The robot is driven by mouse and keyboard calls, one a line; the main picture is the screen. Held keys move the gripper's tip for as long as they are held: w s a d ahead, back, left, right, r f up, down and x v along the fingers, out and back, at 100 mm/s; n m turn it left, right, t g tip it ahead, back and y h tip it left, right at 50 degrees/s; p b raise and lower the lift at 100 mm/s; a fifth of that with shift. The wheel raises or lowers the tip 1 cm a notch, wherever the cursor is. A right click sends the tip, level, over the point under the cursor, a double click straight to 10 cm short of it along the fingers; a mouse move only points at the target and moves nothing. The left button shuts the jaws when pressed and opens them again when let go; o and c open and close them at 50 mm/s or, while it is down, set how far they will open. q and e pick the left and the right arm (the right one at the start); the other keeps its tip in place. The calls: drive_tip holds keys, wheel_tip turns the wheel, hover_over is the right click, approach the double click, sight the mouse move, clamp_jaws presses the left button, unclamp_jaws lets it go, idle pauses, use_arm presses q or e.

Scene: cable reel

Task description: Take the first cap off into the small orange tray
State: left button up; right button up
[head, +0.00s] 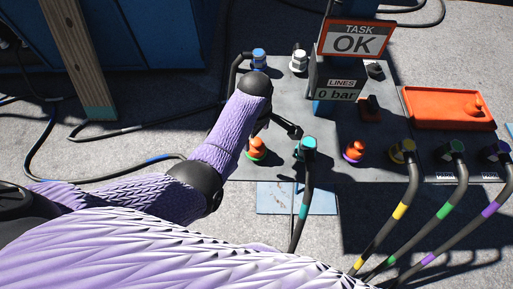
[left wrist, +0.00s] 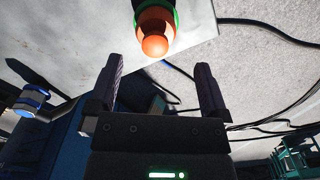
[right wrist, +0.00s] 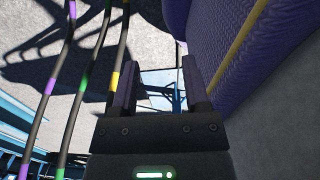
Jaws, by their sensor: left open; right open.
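An orange cap with a green ring (head: 257,150) sits on the left part of the dark panel; it also shows in the left wrist view (left wrist: 155,42). A second orange cap with a purple ring (head: 355,150) stands further right. The orange tray (head: 425,118) is at the panel's right and holds an orange cap-shaped piece (head: 475,104). My left gripper (left wrist: 160,72) is open and empty, close to the green-ringed cap and apart from it. In the head view my left arm partly hides it. My right gripper (right wrist: 160,68) is open and empty, over the floor near cables.
A teal-banded cable (head: 304,195) is plugged between the two caps. Yellow, green and purple-banded cables (head: 400,211) run from the front right. Blue and white connectors (head: 298,60) stand at the back. A post carries "TASK OK" and "0 bar" signs (head: 355,40).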

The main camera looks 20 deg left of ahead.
sight(256, 141)
use_arm(q)
drive_tip(key=f+b, duration=0.1)
drive_tip(key=f, duration=0.1)
drive_tip(key=f+b, duration=0.2)
drive_tip(key=f, duration=0.1)
drive_tip(key=f+b, duration=0.1)
drive_tip(key=f, duration=0.1)
drive_tip(key=shift+w+f+b, duration=0.2)
drive_tip(key=shift+w+b, duration=0.05)
drive_tip(key=shift+b, duration=0.05)
drive_tip(key=shift+r, duration=0.2)
drive_tip(key=c, duration=1.3)
clamp_jaws()
use_arm(e)
drive_tip(key=shift+g, duration=0.4)
drive_tip(key=f, duration=0.1)
drive_tip(key=s+f, duration=0.1)
drive_tip(key=f, duration=0.3)
drive_tip(key=shift+s+d, duration=0.3)
drive_tip(key=shift+d, duration=0.1)
